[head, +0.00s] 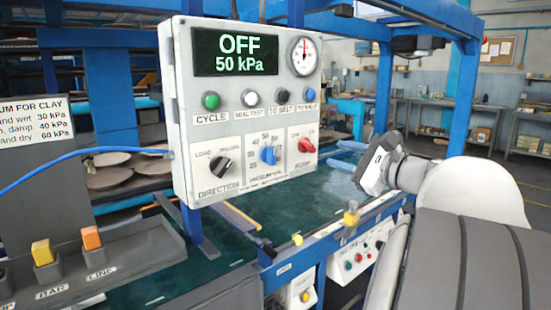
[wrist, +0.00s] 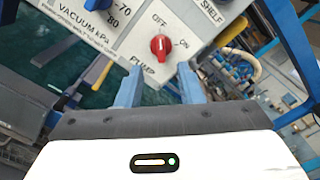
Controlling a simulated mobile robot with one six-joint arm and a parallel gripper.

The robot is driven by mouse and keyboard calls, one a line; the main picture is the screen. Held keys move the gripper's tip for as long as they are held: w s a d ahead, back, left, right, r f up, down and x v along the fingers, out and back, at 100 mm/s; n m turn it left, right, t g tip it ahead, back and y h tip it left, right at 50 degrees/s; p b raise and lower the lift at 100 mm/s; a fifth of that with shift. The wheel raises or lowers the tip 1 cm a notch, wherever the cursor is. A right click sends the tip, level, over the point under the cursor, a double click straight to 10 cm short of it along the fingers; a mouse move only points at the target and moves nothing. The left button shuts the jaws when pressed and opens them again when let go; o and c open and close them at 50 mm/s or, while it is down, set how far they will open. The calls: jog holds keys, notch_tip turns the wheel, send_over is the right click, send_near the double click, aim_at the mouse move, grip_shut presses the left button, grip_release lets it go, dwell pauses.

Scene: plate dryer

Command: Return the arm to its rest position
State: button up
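My arm (head: 465,260) reaches in from the lower right of the head view, with its wrist end to the right of the control box (head: 182,110). In the wrist view my gripper (wrist: 160,68) is open. Its two blue-grey fingers stand apart with nothing between them. The red pump knob (wrist: 160,46) lies beyond the fingertips, apparently untouched; it also shows in the head view (head: 305,145). The fingers cannot be made out in the head view. The display (head: 236,52) reads OFF, 50 kPa.
A dark green bed (head: 325,195) in a blue frame lies below the box. A blue post (head: 463,110) stands behind my arm. A yellow-topped fitting (head: 351,216) sits on the frame rail. A blue cable (head: 80,155) and a tool holder (head: 130,255) are at left.

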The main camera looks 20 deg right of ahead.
jog(key=s+a+f+n+g+y+p, duration=0.1)
jog(key=s+a+f+n+g+p, duration=0.2)
jog(key=a, duration=0.5)
jog(key=a+f+n+g+p, duration=0.3)
jog(key=a+f+n+g, duration=0.2)
jog(key=a, duration=0.3)
jog(key=s+a+f+n+g+h+p, duration=0.2)
jog(key=s+f+n+g+h+p, duration=0.1)
jog(key=s+n, duration=0.4)
jog(key=s+a+f+n+g+h+p, duration=0.2)
jog(key=s+f+n+g+h+p, duration=0.1)
jog(key=s+n, duration=0.4)
jog(key=shift+s+a+f+n+h+p, duration=0.2)
jog(key=shift+a+f+n+h+p, duration=0.3)
jog(key=shift+p, duration=0.6)
